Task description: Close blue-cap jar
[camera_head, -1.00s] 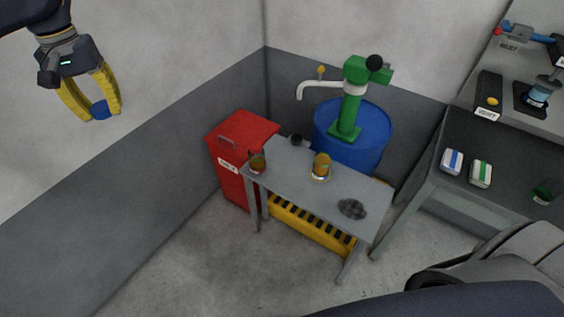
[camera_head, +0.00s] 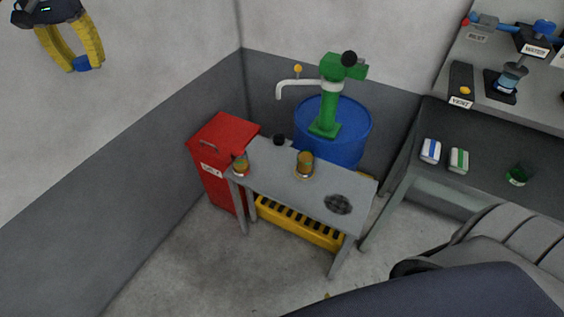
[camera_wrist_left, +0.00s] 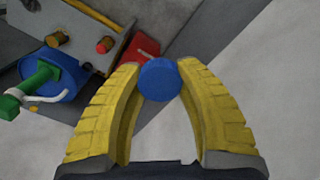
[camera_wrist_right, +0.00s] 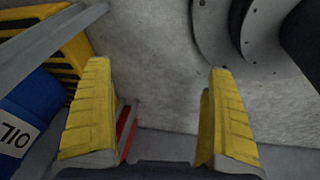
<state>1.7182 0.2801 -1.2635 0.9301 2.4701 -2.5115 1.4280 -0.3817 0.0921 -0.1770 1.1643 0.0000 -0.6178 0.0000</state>
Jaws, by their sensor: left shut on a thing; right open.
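My left gripper (camera_head: 82,66) is at the upper left of the head view, shut on a small round blue cap (camera_wrist_left: 159,79). The cap sits between the fingertips, high and well apart from the grey table (camera_head: 270,178). I cannot tell which jar the blue cap belongs to. My right gripper (camera_wrist_right: 160,68) is open and empty in the right wrist view; it is not seen in the head view.
A workbench (camera_head: 480,190) stands right.

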